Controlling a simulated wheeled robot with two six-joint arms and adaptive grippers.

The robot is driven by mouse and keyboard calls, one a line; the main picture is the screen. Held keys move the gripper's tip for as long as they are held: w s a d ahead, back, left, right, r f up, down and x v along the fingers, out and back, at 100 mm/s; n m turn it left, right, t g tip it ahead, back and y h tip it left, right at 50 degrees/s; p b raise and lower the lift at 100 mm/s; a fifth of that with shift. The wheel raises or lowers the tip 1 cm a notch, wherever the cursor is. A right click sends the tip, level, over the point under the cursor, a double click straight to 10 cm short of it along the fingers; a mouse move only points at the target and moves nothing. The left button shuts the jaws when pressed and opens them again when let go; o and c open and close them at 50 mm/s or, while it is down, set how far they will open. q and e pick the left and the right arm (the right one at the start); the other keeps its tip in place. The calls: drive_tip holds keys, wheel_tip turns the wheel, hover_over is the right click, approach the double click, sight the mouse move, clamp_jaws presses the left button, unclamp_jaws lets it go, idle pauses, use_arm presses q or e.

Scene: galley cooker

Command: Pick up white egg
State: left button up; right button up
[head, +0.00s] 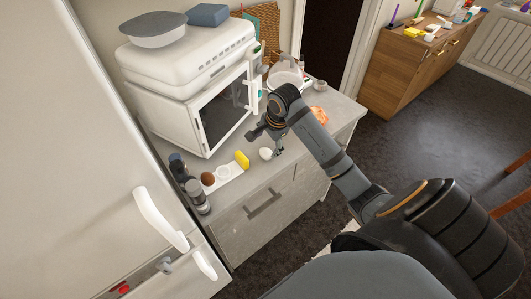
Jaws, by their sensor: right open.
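A small white rounded thing (266,153), which looks like the white egg, lies on the grey counter (256,180) near its front edge. My left gripper is out of view.
A yellow block (242,160) stands by the holder, with dark-topped jars (196,193) farther left. A white microwave (200,110) stands behind. An orange item (319,114) and a clear pot (285,75) are at the right. The fridge (90,150) bounds the left.

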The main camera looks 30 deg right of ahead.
sight(267, 151)
drive_tip(key=x, duration=0.2)
drive_tip(key=s+x, duration=0.1)
drive_tip(key=x, duration=0.1)
drive_tip(key=shift+d+f+p, duration=0.1)
drive_tip(key=shift+f+p, duration=0.05)
drive_tip(key=shift+p, duration=0.2)
drive_tip(key=shift+w+f, duration=0.25)
drive_tip(key=shift+f, duration=0.25)
drive_tip(key=c, duration=0.8)
